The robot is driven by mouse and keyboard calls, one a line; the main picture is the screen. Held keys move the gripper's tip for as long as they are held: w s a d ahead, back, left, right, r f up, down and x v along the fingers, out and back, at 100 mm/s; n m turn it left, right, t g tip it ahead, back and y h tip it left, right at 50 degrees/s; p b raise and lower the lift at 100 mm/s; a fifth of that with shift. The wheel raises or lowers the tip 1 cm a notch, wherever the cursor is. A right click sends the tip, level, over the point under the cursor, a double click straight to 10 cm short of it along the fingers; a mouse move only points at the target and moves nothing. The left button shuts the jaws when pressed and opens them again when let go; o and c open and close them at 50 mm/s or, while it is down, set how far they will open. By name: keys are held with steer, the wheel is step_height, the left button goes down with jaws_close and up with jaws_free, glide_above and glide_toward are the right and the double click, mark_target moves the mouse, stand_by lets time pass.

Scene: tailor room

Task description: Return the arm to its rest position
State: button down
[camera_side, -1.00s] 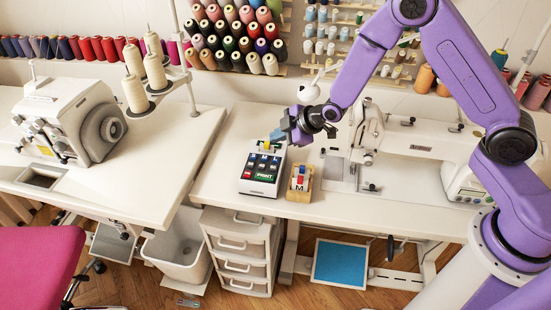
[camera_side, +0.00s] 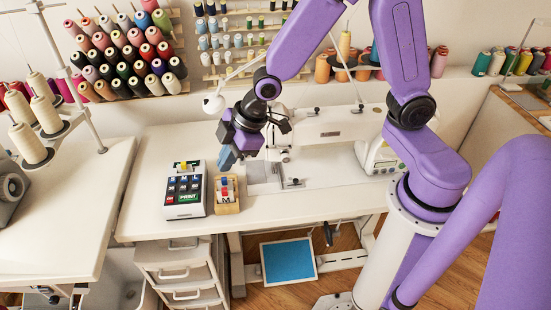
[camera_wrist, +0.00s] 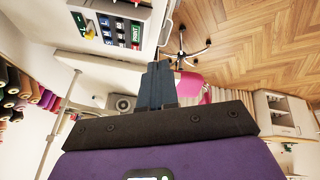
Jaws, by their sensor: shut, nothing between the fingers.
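My gripper (camera_side: 226,158) is in the air above the white sewing table, to the right of the label printer and above the wooden block, touching neither. Its blue fingers are together and hold nothing; they also show in the wrist view (camera_wrist: 158,85). My purple arm reaches in from the right, bent at the elbow. The label printer (camera_side: 184,190) has several dark keys and a green PRINT key; part of it shows in the wrist view (camera_wrist: 112,20). The small wooden block (camera_side: 228,208) with red and blue parts and an M stands beside it.
The white sewing machine (camera_side: 330,128) stands behind and right of my gripper. Thread racks (camera_side: 125,55) line the wall. A thread stand with cones (camera_side: 30,142) is at the left. Drawers (camera_side: 178,270) stand under the table (camera_side: 290,208). The table front is mostly clear.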

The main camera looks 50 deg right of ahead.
steer(key=s+d+r+g+h, duration=0.1)
steer(key=s+d+r, duration=0.1)
steer(key=s+d, duration=0.2)
steer(key=s+d+r+g+h, duration=0.1)
steer(key=s+d, duration=0.3)
steer(key=s, duration=0.7)
steer(key=s+d+r+m+g+h, duration=0.1)
steer(key=s+d+r, duration=0.3)
steer(key=s, duration=0.3)
steer(key=shift+s+g, duration=0.15)
steer(key=shift+g, duration=0.25)
